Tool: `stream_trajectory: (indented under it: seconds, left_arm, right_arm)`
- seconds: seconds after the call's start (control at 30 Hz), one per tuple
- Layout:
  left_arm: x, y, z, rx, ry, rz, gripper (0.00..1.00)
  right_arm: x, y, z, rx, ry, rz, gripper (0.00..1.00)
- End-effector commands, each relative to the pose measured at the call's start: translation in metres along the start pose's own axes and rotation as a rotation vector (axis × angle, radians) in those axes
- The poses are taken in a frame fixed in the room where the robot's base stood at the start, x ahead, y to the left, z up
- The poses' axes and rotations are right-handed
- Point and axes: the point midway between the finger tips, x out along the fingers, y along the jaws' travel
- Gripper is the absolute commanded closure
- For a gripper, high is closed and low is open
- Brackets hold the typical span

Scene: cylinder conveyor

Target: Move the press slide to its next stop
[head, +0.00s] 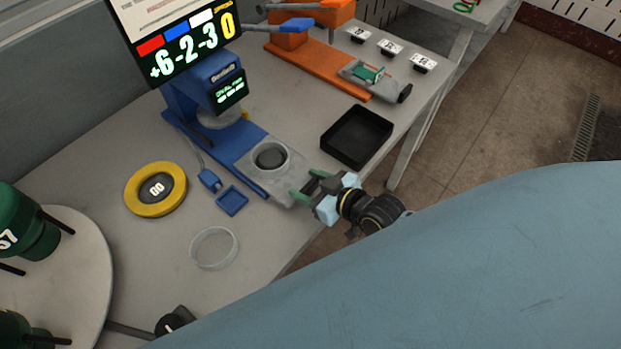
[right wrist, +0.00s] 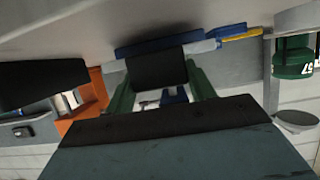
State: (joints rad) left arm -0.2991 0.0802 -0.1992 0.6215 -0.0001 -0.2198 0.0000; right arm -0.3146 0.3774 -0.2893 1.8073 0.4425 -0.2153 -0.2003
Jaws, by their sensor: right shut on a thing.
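The blue press (head: 208,85) stands at the back of the table with a lit screen on its head. Its grey press slide (head: 283,190) lies on the blue base rail, extended toward the table's front edge. A round cup (head: 270,158) with a dark inside sits on the slide, out in front of the press head. My right gripper (head: 309,185) is at the slide's front end. In the right wrist view its green fingers are on either side of a dark block, the slide's handle (right wrist: 157,70), and shut on it. My left gripper is not in view.
A black tray (head: 357,136) stands right of the slide. A yellow ring (head: 156,189), a small blue tray (head: 232,201) and a clear dish (head: 214,248) lie left of it. An orange fixture (head: 320,68) is farther back. Green cylinders (head: 30,225) stand on a round table at left.

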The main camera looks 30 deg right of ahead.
Motion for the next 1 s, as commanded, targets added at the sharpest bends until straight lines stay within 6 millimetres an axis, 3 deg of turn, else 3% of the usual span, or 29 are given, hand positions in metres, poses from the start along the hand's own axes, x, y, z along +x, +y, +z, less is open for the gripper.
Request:
stream_trajectory:
  seconds: [0.23, 0.27, 0.4, 0.83, 1.0]
  left_arm:
    - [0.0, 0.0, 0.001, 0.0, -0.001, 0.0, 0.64]
    - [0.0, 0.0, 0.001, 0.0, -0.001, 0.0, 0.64]
    - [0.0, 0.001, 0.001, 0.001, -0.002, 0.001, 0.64]
    - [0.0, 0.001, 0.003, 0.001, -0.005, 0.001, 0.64]
    - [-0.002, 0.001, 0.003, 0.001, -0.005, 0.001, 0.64]
  right_arm:
    - [-0.002, 0.001, 0.002, -0.001, -0.003, 0.002, 0.86]
    - [-0.002, 0.001, 0.002, -0.001, -0.003, 0.002, 0.43]
    - [-0.002, 0.0, 0.002, -0.001, -0.003, 0.002, 0.25]
    - [-0.002, 0.0, 0.001, 0.0, -0.003, 0.002, 0.24]
    - [-0.016, 0.0, 0.002, 0.001, -0.004, 0.001, 0.24]
